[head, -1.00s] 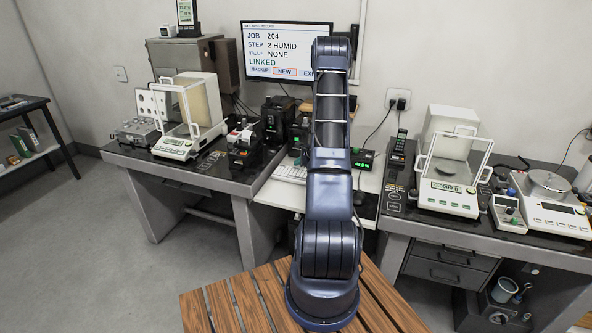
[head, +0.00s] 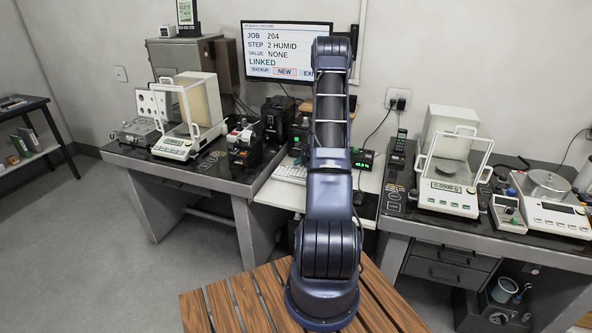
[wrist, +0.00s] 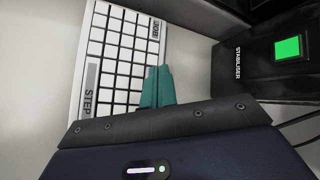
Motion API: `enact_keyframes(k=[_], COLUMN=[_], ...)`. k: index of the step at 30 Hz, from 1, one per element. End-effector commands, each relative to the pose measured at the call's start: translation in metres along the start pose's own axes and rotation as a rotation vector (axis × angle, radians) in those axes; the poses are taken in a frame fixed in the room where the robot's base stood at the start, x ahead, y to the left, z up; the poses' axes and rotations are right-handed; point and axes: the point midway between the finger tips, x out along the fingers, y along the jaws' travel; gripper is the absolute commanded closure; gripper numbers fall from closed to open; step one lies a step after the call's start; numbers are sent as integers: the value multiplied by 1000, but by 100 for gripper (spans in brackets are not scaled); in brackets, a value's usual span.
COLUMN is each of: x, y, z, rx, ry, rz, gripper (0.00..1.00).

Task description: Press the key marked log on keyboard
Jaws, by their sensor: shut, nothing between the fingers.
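The white keyboard (wrist: 118,60) shows in the wrist view, turned on its side, with rows of blank keys. A wide grey key marked STEP (wrist: 90,90) is at its left edge. A small key with dark lettering (wrist: 154,30) is near its upper right corner; its lettering is too small to read surely. My gripper (wrist: 158,72) has green fingers, shut and empty, over the keyboard's right edge. I cannot tell whether the tips touch a key. In the head view the keyboard (head: 291,173) shows only partly, left of my arm, which hides my gripper.
A black box marked STABILISER with a green button (wrist: 288,48) stands right of the keyboard. The monitor (head: 280,50) reads JOB 204, STEP 2 HUMID, VALUE NONE, LINKED. Balances stand on the left table (head: 185,166) and right table (head: 400,218). Pale desk surface is bare left of the keyboard.

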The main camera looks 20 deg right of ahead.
Motion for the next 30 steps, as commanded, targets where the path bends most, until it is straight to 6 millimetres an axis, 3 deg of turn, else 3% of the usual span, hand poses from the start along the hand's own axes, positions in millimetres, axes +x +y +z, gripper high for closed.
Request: enact_keyframes(k=[30], x=[7], y=[5], z=[-5], rx=[0], ry=[0], rz=[0], gripper=[100])
